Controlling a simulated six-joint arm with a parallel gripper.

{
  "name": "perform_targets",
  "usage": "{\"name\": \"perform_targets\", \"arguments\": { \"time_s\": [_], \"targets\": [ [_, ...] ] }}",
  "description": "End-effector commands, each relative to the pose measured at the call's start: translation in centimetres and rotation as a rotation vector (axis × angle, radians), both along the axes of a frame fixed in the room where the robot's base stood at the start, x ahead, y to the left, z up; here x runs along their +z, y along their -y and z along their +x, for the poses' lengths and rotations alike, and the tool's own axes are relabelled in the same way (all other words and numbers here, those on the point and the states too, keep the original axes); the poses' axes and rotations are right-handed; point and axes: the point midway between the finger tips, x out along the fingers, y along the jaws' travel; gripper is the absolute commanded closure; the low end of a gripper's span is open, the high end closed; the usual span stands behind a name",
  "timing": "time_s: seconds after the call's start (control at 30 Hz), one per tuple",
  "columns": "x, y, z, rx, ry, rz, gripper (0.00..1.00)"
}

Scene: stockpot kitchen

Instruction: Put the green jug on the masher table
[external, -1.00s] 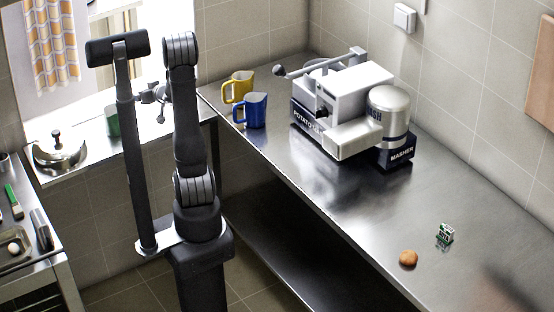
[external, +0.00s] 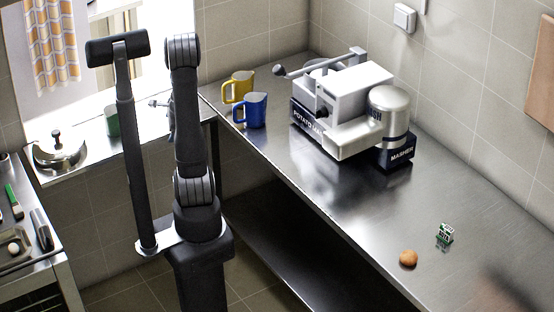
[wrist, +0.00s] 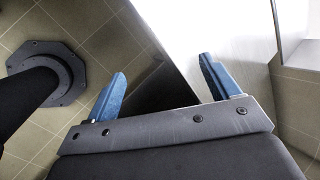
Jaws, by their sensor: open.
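The green jug (external: 112,122) stands on the windowsill at the left in the external view, partly hidden behind one of my arm links. The masher table is the long steel counter (external: 335,195) at the right, carrying the white and navy potato masher machine (external: 350,105). My gripper (wrist: 163,65) is open and empty in the wrist view, with its two blue fingers apart. In the external view it is mostly hidden behind my arm, right of the jug and apart from it. The jug does not show in the wrist view.
A yellow jug (external: 238,86) and a blue jug (external: 250,110) stand at the table's far left end. A brown round item (external: 408,258) and a small green-white item (external: 445,233) lie near the front. The table's middle is clear.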

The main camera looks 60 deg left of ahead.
Motion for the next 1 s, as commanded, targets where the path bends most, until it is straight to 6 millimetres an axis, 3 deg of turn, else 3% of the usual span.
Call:
{"name": "perform_targets", "arguments": {
  "time_s": [0.17, 0.3, 0.53, 0.7, 0.87, 1.0],
  "targets": [
    [1.5, -0.5, -3.9, -0.159, -0.356, 0.032, 0.19],
    [4.1, -1.9, -6.4, -0.259, -0.63, 0.094, 0.19],
    [9.7, -4.3, -7.8, -0.371, -1.013, 0.249, 0.19],
    [5.8, -4.4, -7.9, -0.375, -1.014, 0.242, 0.19],
    [4.5, -4.5, -8.0, -0.371, -1.011, 0.245, 0.19],
    [3.8, -5.7, -8.8, -0.369, -1.009, 0.243, 0.19]
  ]
}}
